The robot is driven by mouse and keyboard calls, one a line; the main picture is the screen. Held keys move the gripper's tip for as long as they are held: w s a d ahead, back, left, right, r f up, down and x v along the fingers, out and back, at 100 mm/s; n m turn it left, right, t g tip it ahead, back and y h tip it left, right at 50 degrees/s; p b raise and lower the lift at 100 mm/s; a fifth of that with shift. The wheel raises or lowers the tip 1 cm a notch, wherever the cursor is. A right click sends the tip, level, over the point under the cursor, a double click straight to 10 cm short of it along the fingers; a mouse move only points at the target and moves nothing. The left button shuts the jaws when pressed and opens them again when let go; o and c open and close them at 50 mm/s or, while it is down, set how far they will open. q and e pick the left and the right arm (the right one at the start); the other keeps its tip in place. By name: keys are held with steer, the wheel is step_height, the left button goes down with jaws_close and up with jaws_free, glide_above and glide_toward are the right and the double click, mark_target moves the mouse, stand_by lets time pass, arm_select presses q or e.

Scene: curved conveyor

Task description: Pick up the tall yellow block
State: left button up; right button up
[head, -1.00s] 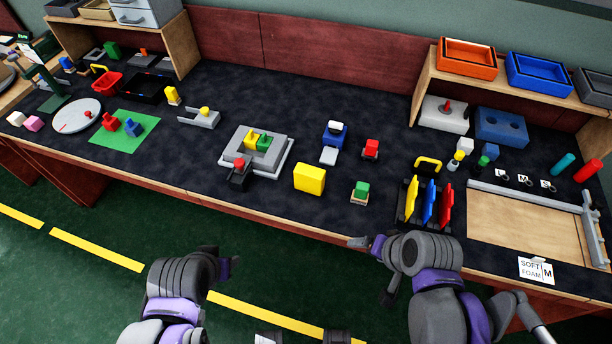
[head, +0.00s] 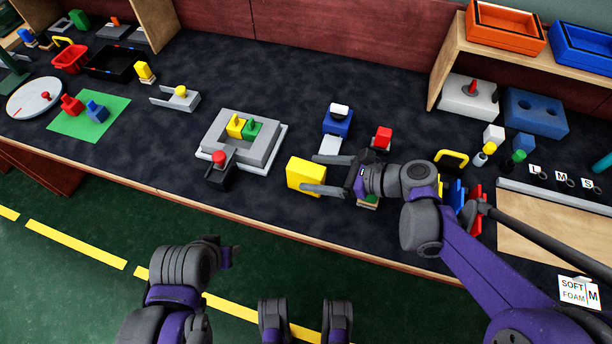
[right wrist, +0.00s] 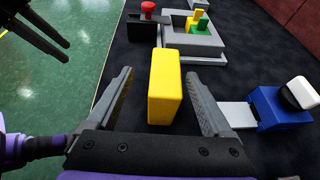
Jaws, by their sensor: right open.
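The tall yellow block (head: 302,175) stands on the dark bench top near the front edge, right of the grey fixture. In the right wrist view the yellow block (right wrist: 163,88) is upright between the fingertips, with a gap on each side. My right gripper (head: 312,174) is open and empty, its fingers reaching in from the right around the block's near end; it also shows in the right wrist view (right wrist: 160,74). My left gripper (head: 228,254) hangs in front of the bench, low left; two separated dark fingers of it (right wrist: 66,52) show in the right wrist view.
The grey fixture (head: 214,133) with yellow and green pieces stands left of the block, with a black red-knobbed part (head: 220,172) at its front. A blue device (head: 337,121) and a red-topped block (head: 382,138) are behind the right gripper. My right forearm covers part of the rack.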

mark_target(295, 167)
steer(key=shift+w+r+b+x, duration=0.1)
steer(key=shift+w+b+x, duration=0.05)
steer(key=shift+x, duration=0.9)
steer(key=shift+w+r+b+x, duration=0.1)
steer(key=shift+x, duration=0.95)
steer(key=shift+w+r+b+x, duration=0.1)
steer(key=shift+w+b+x, duration=0.05)
steer(key=shift+x, duration=0.85)
jaws_close()
